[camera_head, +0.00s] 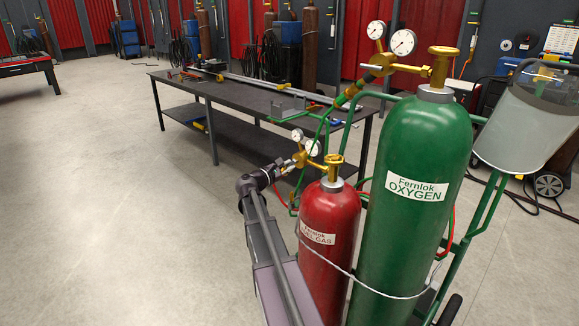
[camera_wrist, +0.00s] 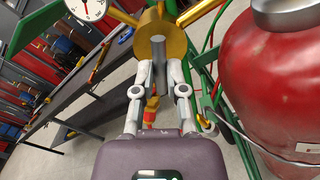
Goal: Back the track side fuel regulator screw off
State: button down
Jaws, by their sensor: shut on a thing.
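The red fuel gas cylinder (camera_head: 325,260) stands beside the green oxygen cylinder (camera_head: 420,155). Its brass fuel regulator (camera_head: 300,158) carries two small white gauges. In the wrist view the round brass regulator body (camera_wrist: 160,38) faces me, with a gauge (camera_wrist: 86,8) at the upper left. My gripper (camera_wrist: 159,76) is shut on the regulator screw (camera_wrist: 158,64), just in front of the body. In the head view my gripper (camera_head: 278,169) meets the regulator from the left.
A dark work table (camera_head: 255,103) with a lower shelf stands behind the cylinders. Green cart rails and hoses run close beside the regulator. The red cylinder (camera_wrist: 275,85) fills the right of the wrist view. Open floor (camera_head: 110,200) lies to the left.

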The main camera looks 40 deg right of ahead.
jog(key=shift+n, duration=1.8)
jog(key=c, duration=0.6)
grip_release()
jog(key=a, duration=1.2)
jog(key=shift+s, duration=0.45)
